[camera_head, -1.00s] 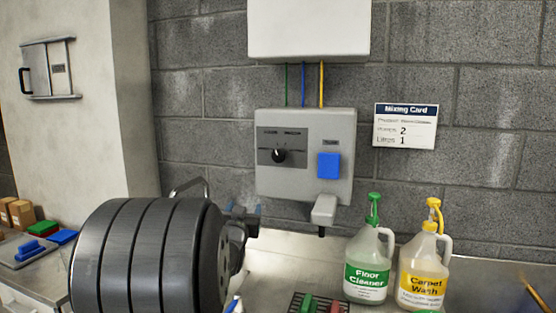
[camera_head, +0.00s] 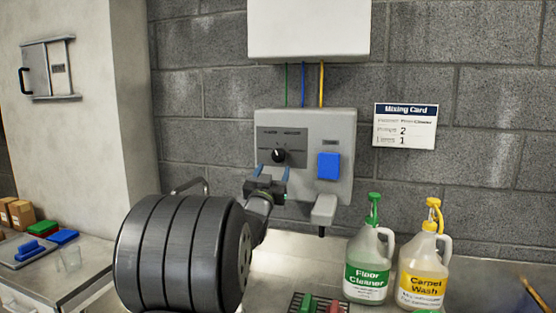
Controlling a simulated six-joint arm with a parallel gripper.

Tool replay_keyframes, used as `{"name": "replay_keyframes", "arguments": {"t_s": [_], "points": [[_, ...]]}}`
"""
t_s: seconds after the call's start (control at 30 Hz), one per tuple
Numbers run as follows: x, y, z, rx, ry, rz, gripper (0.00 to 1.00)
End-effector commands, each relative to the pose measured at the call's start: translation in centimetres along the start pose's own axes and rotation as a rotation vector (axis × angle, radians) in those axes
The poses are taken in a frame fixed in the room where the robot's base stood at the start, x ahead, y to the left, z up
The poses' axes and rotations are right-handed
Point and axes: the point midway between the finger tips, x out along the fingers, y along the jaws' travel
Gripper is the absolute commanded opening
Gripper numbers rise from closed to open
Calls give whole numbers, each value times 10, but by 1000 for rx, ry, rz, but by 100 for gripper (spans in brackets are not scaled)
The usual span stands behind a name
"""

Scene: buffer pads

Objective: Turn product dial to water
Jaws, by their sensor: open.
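The product dial (camera_head: 278,156) is a round black knob with a white mark, on a dark panel of the grey wall dispenser (camera_head: 345,125). The labels above it are too small to read surely. My gripper (camera_head: 272,168) is in front of the dispenser, its two bluish fingers pointing up at the dial from just below. The fingers are apart, one toward each side of the dial's lower edge. I cannot tell whether they touch it. The blue button (camera_head: 328,166) is to the right of the dial.
A spout (camera_head: 323,209) sticks out below the button. The Floor Cleaner jug (camera_head: 367,270) and Carpet Wash jug (camera_head: 424,270) stand on the counter at right. A drip grate (camera_head: 296,303) holds green and red pads. A Mixing Card (camera_head: 405,126) hangs on the wall.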

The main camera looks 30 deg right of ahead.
Motion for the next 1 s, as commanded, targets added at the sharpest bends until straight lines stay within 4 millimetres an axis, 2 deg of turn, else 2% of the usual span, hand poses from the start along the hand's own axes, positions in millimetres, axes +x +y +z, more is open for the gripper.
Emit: {"name": "replay_keyframes", "arguments": {"t_s": [0.03,0.2,0.4,0.6,0.83,0.87,1.0], "points": [[11,1,0,0,2,1,62],[40,0,0,0,1,0,62],[62,0,0,1,1,0,62],[70,0,0,1,0,-1,62],[70,0,0,0,0,-1,62],[70,0,0,0,0,-1,58],[70,0,0,0,0,-1,31]]}}
